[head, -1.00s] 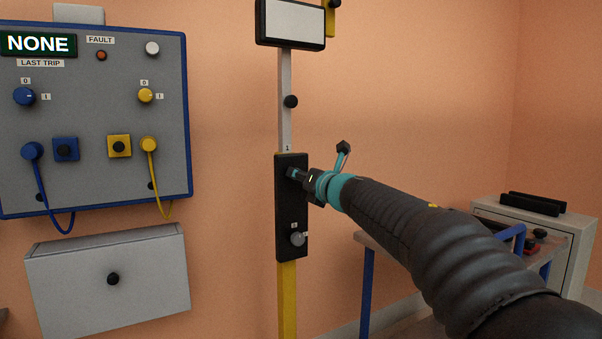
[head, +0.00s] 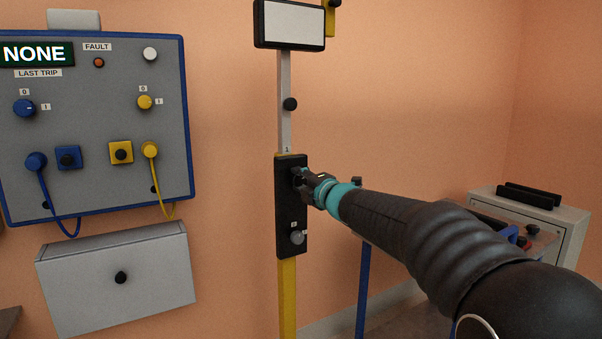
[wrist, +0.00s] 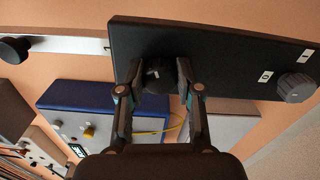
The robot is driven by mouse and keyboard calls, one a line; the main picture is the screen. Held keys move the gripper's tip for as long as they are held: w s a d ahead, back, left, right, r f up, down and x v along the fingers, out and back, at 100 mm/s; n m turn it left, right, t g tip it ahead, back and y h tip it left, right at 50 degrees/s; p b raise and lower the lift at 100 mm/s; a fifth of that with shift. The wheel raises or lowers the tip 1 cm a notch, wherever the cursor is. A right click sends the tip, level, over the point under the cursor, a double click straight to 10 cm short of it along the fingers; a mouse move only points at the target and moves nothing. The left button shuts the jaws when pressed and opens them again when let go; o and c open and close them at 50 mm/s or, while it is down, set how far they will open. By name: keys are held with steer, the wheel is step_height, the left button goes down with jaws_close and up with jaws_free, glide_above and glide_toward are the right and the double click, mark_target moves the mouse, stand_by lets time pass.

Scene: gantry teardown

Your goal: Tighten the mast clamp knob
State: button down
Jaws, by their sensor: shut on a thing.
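The mast clamp is a black plate (head: 290,215) on a mast that is grey above and yellow below. The black clamp knob (wrist: 157,76) sits on the plate, between my fingers in the wrist view, with a small light mark on its face. My gripper (head: 303,180) is at the upper part of the plate and mostly hides this knob in the head view. My gripper, also in the wrist view (wrist: 157,88), is shut on the knob, one finger on each side. A grey knob (head: 297,237) with small labels is lower on the plate.
A grey control panel (head: 105,185) with switches and blue and yellow cables hangs at left, above a grey box (head: 115,290). A small black knob (head: 290,104) is on the upper mast (head: 285,75). A white cabinet (head: 560,225) stands at right.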

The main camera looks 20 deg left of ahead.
steer(key=shift+f+m+p, duration=0.1)
steer(key=shift+m+p, duration=1.05)
steer(key=shift+m, duration=0.75)
steer(key=shift+f, duration=0.1)
steer(key=c, duration=0.8)
jaws_free()
steer(key=shift+o, duration=0.2)
steer(key=shift+s+d, duration=0.1)
steer(key=shift+d, duration=0.05)
steer(key=v, duration=1.1)
steer(key=shift+s+d, duration=0.25)
steer(key=shift+s, duration=0.05)
